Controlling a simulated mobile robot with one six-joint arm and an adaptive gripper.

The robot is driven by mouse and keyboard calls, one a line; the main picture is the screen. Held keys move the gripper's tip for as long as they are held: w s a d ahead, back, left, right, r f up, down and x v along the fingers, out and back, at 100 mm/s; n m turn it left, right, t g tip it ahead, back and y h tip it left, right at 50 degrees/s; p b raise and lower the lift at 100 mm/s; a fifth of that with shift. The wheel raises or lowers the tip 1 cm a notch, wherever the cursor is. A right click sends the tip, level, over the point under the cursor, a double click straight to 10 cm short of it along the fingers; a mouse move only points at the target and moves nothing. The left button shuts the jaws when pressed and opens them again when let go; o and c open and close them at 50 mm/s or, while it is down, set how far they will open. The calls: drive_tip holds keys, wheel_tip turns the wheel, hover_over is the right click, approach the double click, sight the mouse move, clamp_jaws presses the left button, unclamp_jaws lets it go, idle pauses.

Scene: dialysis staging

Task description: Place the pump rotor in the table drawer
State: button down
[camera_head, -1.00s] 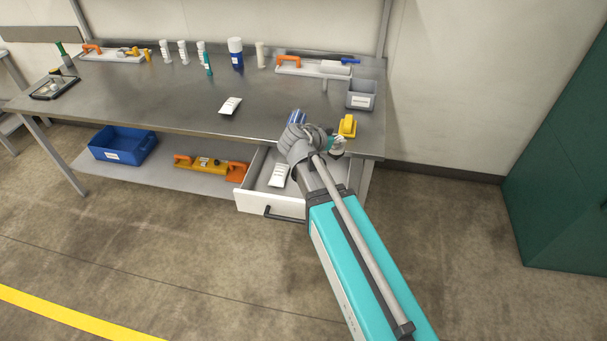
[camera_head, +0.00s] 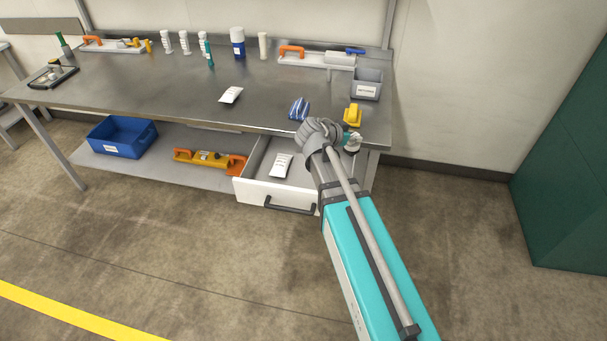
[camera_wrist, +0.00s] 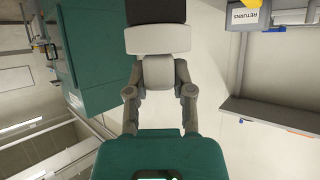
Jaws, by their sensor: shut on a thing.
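My gripper (camera_head: 340,138) is shut on a teal and pale thing (camera_head: 352,142), which I take to be the pump rotor. My gripper's body hides most of it in the head view. In the wrist view a dark teal block (camera_wrist: 155,157) fills the bottom between the fingers of my gripper (camera_wrist: 160,128). My gripper is above the right side of the open table drawer (camera_head: 267,192), near the table's front edge. The drawer stands pulled out with a white labelled pouch (camera_head: 282,166) inside; my arm covers its right part.
A blue striped thing (camera_head: 299,108) and a yellow thing (camera_head: 353,114) are on the table (camera_head: 180,85) near my gripper. A grey bin labelled RETURNS (camera_head: 367,85) stands behind. Another white pouch (camera_head: 231,95) lies mid-table. A blue bin (camera_head: 122,138) sits on the lower shelf.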

drive_tip(key=w+d+f+m+b, duration=0.1)
drive_tip(key=w+d+f+b, duration=0.2)
drive_tip(key=d+f+b, duration=0.3)
drive_tip(key=shift+f+g+h+b, duration=0.35)
drive_tip(key=shift+f+b, duration=0.85)
drive_tip(key=shift+f, duration=0.7)
drive_tip(key=shift+a, duration=0.1)
drive_tip(key=w+a+f+b, duration=0.7)
drive_tip(key=a+f+b, duration=0.2)
drive_tip(key=a, duration=0.1)
drive_tip(key=shift+w+a, duration=0.25)
drive_tip(key=shift+w, duration=0.15)
